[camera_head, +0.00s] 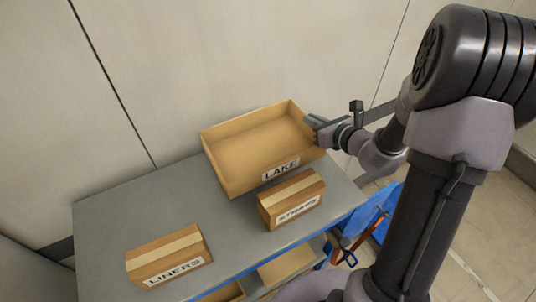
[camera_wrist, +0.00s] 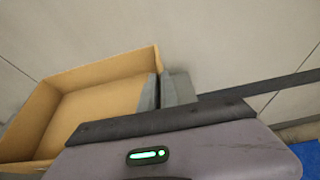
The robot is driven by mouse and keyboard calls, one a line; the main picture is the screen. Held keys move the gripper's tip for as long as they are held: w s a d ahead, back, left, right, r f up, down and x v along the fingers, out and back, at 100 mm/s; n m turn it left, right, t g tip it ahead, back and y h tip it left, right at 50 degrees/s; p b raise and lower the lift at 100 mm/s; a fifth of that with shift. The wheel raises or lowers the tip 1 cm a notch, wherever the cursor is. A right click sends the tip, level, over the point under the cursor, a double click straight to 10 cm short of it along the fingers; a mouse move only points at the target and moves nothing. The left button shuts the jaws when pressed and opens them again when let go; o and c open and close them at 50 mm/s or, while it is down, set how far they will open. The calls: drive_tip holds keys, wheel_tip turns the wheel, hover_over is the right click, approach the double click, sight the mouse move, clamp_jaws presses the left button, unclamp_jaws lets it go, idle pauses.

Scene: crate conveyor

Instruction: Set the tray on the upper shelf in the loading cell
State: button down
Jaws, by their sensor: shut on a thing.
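The tray (camera_head: 238,187) is an open, empty tan box labelled LAKE, over the back of the grey shelf top (camera_head: 105,222) in the head view. Its right end wall is between the fingers of my gripper (camera_head: 313,124), which is shut on that wall. The tray looks slightly tilted; whether its underside touches the shelf I cannot tell. In the wrist view the tray (camera_wrist: 100,72) fills the left side, with my gripper's fingers (camera_wrist: 163,92) at its right wall. The tray's underside is hidden.
A box labelled STRAPS (camera_head: 292,200) stands just in front of the tray. A box labelled LINERS (camera_head: 168,257) stands at the front left. Bare shelf lies left of the tray. A lower level holds tan boxes (camera_head: 286,266). A wall rises behind. Blue and orange items (camera_head: 375,222) are at right.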

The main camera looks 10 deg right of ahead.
sight(309, 137)
drive_tip(key=f, duration=0.8)
drive_tip(key=shift+w+f, duration=0.25)
drive_tip(key=shift+b, duration=0.3)
drive_tip(key=c, duration=1.6)
unclamp_jaws()
